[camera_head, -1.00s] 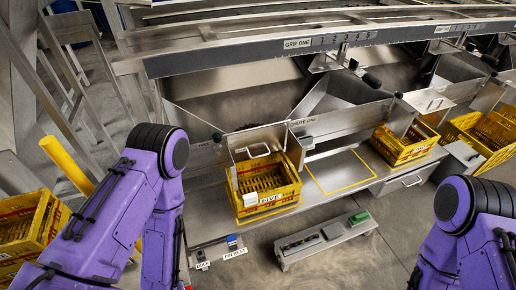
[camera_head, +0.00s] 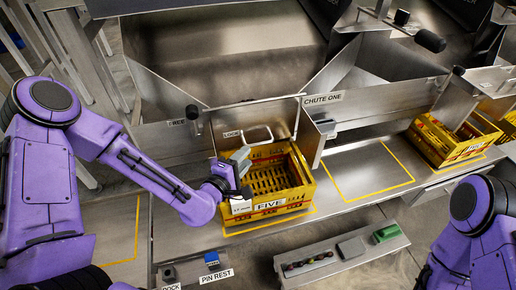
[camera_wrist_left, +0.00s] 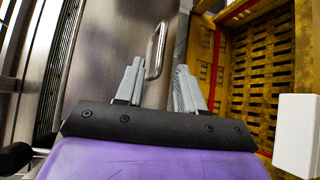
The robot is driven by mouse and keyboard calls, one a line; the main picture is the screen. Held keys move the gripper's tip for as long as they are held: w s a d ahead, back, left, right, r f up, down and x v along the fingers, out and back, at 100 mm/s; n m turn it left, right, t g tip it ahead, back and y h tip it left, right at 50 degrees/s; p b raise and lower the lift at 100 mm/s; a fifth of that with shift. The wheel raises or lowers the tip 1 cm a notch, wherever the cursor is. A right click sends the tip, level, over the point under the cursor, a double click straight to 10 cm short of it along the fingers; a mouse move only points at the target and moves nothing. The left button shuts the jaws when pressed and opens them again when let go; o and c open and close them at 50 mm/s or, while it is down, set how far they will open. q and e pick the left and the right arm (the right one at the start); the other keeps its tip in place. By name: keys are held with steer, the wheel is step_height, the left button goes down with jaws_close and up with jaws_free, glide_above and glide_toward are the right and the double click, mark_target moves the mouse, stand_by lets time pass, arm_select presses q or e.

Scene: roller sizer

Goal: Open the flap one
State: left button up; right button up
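Flap one appears to be the steel plate (camera_head: 283,116) behind the yellow crate, left of the CHUTE ONE label, with a U-shaped bar handle (camera_head: 257,134). It hangs upright above the crate's back edge. In the left wrist view the handle (camera_wrist_left: 156,48) stands out from the steel plate (camera_wrist_left: 105,50), just beyond the fingertips and roughly between them. My left gripper (camera_head: 240,158) is over the crate's left back corner, close to the handle. Its grey fingers (camera_wrist_left: 160,78) are apart and empty. Only part of my right arm shows; its gripper is out of view.
The yellow crate FIVE (camera_head: 267,205) stands below the handle, empty as far as I can see. A black knob (camera_head: 192,112) stands to the left. A low bench (camera_head: 340,255) with small items stands in front. An outlined bare area (camera_head: 365,172) lies to the right.

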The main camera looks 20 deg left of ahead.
mark_target(258, 145)
arm_select(q)
steer(key=b+x, duration=0.1)
steer(key=x, duration=0.6)
steer(key=shift+w+d+f, duration=0.15)
steer(key=shift+w+f, duration=0.05)
steer(key=shift+w, duration=0.1)
jaws_close()
